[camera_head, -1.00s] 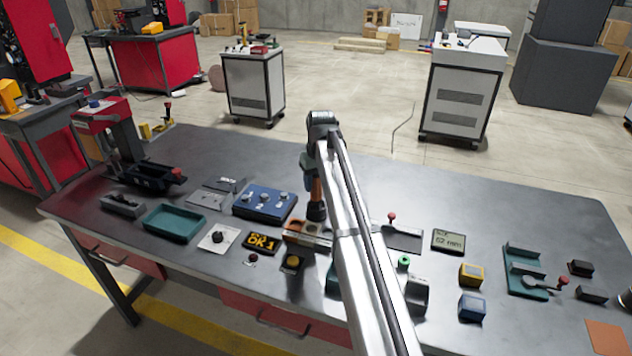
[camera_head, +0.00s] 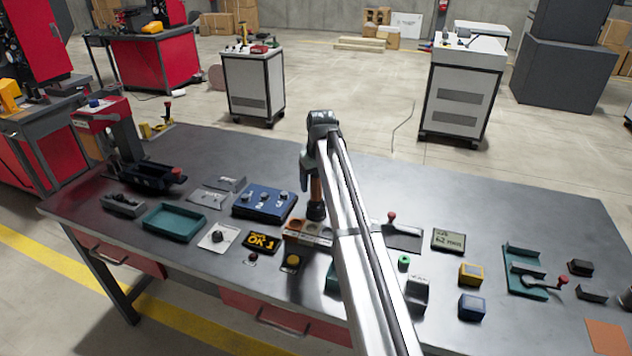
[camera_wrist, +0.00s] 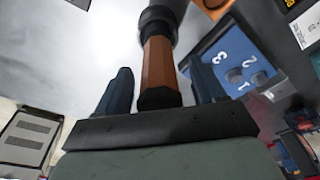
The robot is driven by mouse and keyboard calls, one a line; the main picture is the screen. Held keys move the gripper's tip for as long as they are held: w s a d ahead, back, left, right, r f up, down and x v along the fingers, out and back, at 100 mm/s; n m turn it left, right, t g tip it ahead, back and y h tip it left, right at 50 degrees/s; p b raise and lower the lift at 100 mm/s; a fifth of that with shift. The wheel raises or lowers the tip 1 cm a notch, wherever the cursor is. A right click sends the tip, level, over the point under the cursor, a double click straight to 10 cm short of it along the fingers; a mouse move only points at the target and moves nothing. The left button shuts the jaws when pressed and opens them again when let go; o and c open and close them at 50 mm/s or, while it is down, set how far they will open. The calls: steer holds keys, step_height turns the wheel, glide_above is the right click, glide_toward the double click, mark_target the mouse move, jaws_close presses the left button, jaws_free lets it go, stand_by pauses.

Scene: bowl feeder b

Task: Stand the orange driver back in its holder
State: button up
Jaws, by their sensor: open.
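The orange driver (camera_head: 316,188) stands about upright near the middle of the table, with its dark lower part (camera_head: 316,211) downward. A brown block with round openings, seemingly its holder (camera_head: 299,237), is just in front of or under it. Whether its lower end is in an opening, I cannot tell. My gripper (camera_head: 313,176) is at the top of the handle. In the wrist view my gripper (camera_wrist: 162,82) is open, with the orange handle (camera_wrist: 158,62) between its dark fingers and a gap on each side. The arm partly covers the holder's right side.
A blue numbered box (camera_head: 264,203) stands close on the left. A teal tray (camera_head: 174,222) lies farther left. The table behind the driver is clear.

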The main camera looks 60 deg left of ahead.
steer(key=r, duration=0.4)
steer(key=d+r, duration=0.1)
steer(key=r, duration=0.7)
steer(key=shift+d, duration=0.4)
